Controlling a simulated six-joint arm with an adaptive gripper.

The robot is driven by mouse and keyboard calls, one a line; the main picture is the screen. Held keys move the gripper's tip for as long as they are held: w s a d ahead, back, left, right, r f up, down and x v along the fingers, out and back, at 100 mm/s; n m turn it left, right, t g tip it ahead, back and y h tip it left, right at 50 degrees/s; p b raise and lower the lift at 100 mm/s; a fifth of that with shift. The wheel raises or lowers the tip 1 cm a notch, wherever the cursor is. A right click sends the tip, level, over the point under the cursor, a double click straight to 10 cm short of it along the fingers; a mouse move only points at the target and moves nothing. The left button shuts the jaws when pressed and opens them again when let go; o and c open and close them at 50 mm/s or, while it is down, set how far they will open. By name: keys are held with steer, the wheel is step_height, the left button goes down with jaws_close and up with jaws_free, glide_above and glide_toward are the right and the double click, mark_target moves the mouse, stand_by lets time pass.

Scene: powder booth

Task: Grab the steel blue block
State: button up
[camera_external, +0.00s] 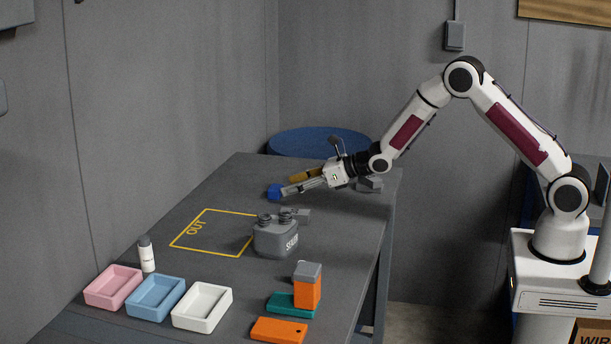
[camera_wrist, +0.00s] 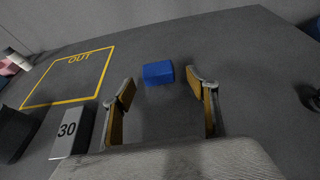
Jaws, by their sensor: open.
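The steel blue block (camera_wrist: 158,73) lies on the dark grey table in the wrist view, ahead of my gripper (camera_wrist: 161,92) and roughly in line with the gap between its fingers. My gripper is open and nothing is between the fingers. In the external view the blue block (camera_external: 274,191) sits near the far left table edge, just beyond the tips of my gripper (camera_external: 286,186). The fingers partly overlap it there, and I cannot tell whether they touch it.
A grey block marked 30 (camera_wrist: 69,131) stands left of my gripper. A grey container (camera_external: 276,238) stands by the yellow OUT outline (camera_external: 207,246). Pink (camera_external: 113,287), blue (camera_external: 155,298) and white (camera_external: 202,307) trays, a bottle (camera_external: 147,254) and orange blocks (camera_external: 307,291) are nearer the front.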

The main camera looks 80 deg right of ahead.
mark_target(282, 185)
steer(key=shift+w, duration=0.1)
steer(key=shift+a+x, duration=0.2)
steer(key=shift+x, duration=2.25)
steer(key=c, duration=1.2)
